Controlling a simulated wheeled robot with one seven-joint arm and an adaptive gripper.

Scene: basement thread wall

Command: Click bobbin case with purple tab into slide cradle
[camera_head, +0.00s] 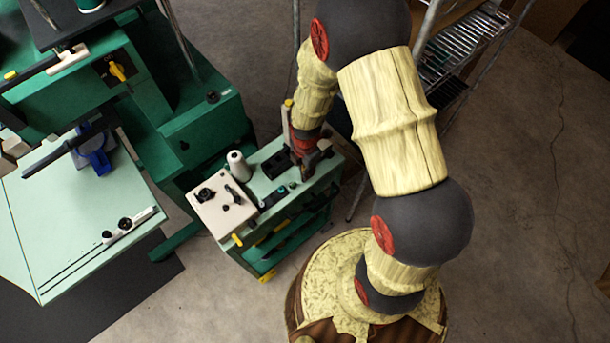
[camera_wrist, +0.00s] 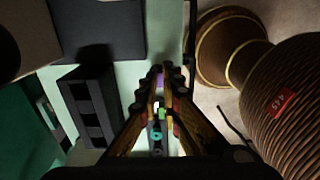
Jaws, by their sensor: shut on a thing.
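My gripper (camera_head: 309,168) is low over the right part of the green cart top in the head view. In the wrist view my gripper (camera_wrist: 158,74) points away from the camera, its fingertips nearly together. A small patch of purple, the tab of the bobbin case (camera_wrist: 158,82), shows between the fingertips; the rest of the case is hidden by the fingers. Small green and teal parts show between the fingers nearer the camera; I cannot tell what they belong to. I cannot make out the slide cradle for certain in either view.
The cart top (camera_head: 255,182) also carries a white thread cone (camera_head: 238,166), a beige box (camera_head: 221,204) with black knobs and a black block (camera_head: 275,164). A slotted black block (camera_wrist: 90,108) stands left of my fingers. A ribbed brown object (camera_wrist: 285,100) is at right.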

